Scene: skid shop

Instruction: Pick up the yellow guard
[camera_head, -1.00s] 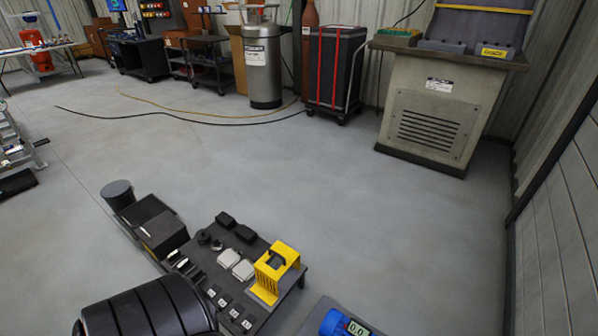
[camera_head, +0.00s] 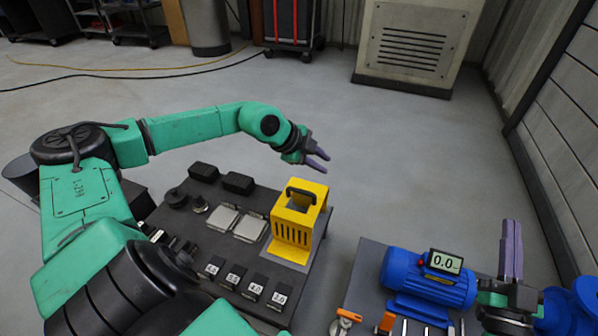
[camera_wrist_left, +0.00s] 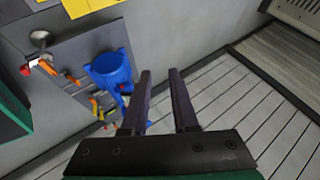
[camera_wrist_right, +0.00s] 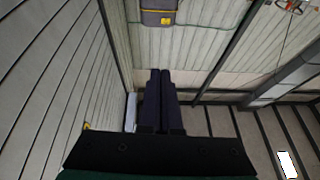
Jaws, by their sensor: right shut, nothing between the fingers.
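The yellow guard (camera_head: 296,226) stands upright on the dark table at its right end, with a black handle (camera_head: 303,191) on top. A bit of yellow shows at the top edge of the left wrist view (camera_wrist_left: 88,6). My left gripper (camera_head: 322,162) is open and empty, above and beyond the guard, apart from it. The left wrist view shows its two fingers (camera_wrist_left: 160,82) spread with nothing between them. My right gripper (camera_head: 511,224) is shut and empty at the right, pointing up. Its fingers (camera_wrist_right: 160,75) lie together in the right wrist view.
The dark table (camera_head: 318,248) also holds two pale plates (camera_head: 237,222), black blocks (camera_head: 238,182) and several labelled blocks (camera_head: 254,286). A blue motor with a display (camera_head: 425,282) sits on a second table at the right. Open floor lies beyond both tables.

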